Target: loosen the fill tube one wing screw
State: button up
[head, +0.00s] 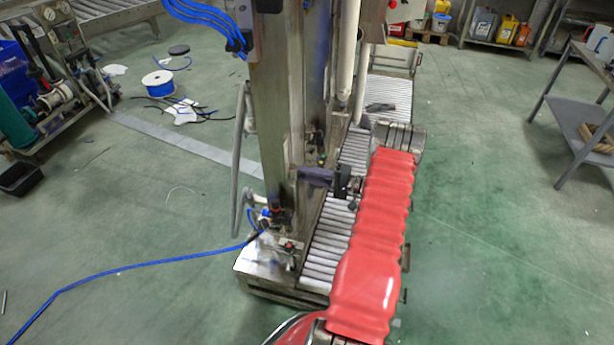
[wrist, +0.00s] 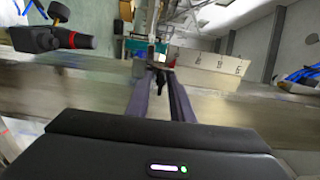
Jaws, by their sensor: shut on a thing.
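My gripper (head: 304,176) reaches leftward to the steel column of the filling machine (head: 275,110). In the wrist view its two purple-grey fingers (wrist: 160,92) point away and are close together. They are shut on a small dark piece, seemingly the wing screw (wrist: 160,80), between their tips. Its wings cannot be made out. In the head view my fingers hide this piece. Pale vertical tubes (head: 346,50) hang to the right of the column, above my gripper; which is fill tube one cannot be told.
A roller conveyor (head: 325,245) runs beneath my gripper. Fittings (head: 278,212) sit low on the column; a red and black knob (wrist: 60,40) shows left in the wrist view. A blue hose (head: 130,267) crosses the floor. The green floor at right is open.

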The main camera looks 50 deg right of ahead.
jog(key=shift+w+a+n, duration=0.2)
jog(key=shift+w+n, duration=0.05)
jog(key=shift+n, duration=0.05)
grip_shut()
jog(key=n, duration=0.3)
jog(key=shift+n, duration=0.4)
jog(key=shift+n, duration=2.2)
